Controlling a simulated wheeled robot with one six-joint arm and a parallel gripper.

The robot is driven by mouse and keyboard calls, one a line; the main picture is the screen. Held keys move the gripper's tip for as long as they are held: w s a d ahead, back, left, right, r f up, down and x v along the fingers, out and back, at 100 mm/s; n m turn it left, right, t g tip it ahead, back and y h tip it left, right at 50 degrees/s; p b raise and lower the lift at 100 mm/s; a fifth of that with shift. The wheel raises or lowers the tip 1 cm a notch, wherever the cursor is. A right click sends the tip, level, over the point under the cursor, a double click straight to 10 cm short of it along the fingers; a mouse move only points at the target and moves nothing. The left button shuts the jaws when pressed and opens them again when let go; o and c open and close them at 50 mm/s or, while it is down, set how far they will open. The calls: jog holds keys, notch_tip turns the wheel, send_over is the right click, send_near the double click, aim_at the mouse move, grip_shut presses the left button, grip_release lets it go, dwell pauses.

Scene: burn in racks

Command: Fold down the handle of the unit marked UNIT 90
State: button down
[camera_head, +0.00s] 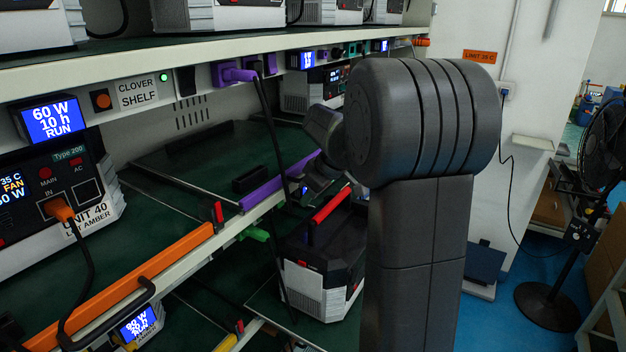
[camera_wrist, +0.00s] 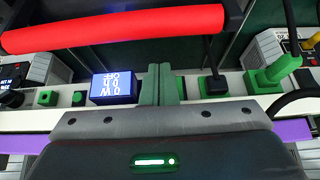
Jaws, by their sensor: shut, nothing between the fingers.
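A black and white unit (camera_head: 322,282) stands low behind my arm in the head view. Its marking cannot be read, so I cannot tell whether it is UNIT 90. Its red handle (camera_head: 331,204) stands up above its top. A red handle bar (camera_wrist: 120,29) also crosses the top of the wrist view, held by dark side arms. My gripper (camera_wrist: 161,70) is shut and empty, its fingertips just below the bar in the picture; contact cannot be judged. In the head view my arm hides part of the unit.
UNIT 40 (camera_head: 65,200) sits on the left shelf, with an orange bar (camera_head: 140,285) along the front edge. A shelf rail with a display (camera_wrist: 113,88) and green plugs (camera_wrist: 272,76) lies close to my fingers. A fan (camera_head: 590,200) stands right.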

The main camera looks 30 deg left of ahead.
jog(key=d, duration=0.3)
jog(key=shift+s+d+f, duration=0.1)
jog(key=shift+d, duration=0.05)
jog(key=shift+d+f+b, duration=0.15)
jog(key=shift+d+b, duration=0.05)
jog(key=shift+b, duration=0.25)
jog(key=shift+d+y, duration=0.1)
jog(key=shift+y, duration=0.3)
jog(key=shift+b, duration=0.35)
